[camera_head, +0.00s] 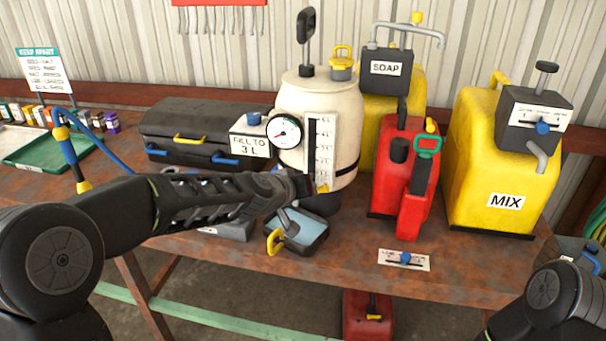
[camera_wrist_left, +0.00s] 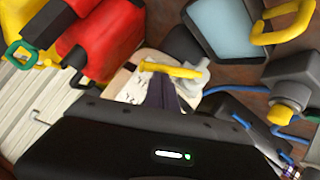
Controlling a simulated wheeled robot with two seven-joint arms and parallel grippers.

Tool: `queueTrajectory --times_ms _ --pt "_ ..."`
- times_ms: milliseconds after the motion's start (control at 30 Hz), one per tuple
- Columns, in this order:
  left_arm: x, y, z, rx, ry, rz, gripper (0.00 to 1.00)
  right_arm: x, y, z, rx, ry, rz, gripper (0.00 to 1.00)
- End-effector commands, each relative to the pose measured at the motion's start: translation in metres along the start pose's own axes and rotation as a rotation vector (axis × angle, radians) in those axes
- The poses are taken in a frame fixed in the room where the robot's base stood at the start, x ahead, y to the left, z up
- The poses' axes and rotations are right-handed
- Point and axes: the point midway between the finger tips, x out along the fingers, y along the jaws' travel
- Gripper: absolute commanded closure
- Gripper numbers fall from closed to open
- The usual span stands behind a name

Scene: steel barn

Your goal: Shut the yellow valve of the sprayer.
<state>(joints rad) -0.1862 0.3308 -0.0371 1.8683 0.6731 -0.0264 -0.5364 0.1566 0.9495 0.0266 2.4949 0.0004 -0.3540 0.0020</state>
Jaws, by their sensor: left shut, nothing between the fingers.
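The sprayer is a cream tank (camera_head: 345,110) with a pressure gauge (camera_head: 285,132), a level scale and a dark pump handle on top. Its yellow valve (camera_head: 322,188) shows as a small yellow bit low on the tank's front, partly hidden by my gripper. In the left wrist view the valve's yellow lever (camera_wrist_left: 172,69) sticks out sideways from a pale grey body. My left gripper (camera_head: 302,186) is shut and empty, at the tank's lower front. Its dark fingertips (camera_wrist_left: 163,92) lie close to the lever; I cannot tell whether they touch. My right gripper is out of view.
A red can (camera_head: 400,175) and a yellow MIX can (camera_head: 495,165) stand right of the sprayer. A black case (camera_head: 200,130) lies left. The bench's right front is mostly clear.

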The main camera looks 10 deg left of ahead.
Motion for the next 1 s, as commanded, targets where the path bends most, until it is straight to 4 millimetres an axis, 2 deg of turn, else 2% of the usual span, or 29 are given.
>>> queueTrajectory --times_ms 200,500,1000 --pt "0.002 0.005 0.004 0.072 -0.002 -0.045 1.00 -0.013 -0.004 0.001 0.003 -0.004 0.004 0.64" --pt "0.007 0.004 0.011 0.071 -0.001 -0.050 1.00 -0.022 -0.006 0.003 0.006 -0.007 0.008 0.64" --pt "0.018 0.008 0.028 0.070 -0.002 -0.048 1.00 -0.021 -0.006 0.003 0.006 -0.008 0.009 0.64"
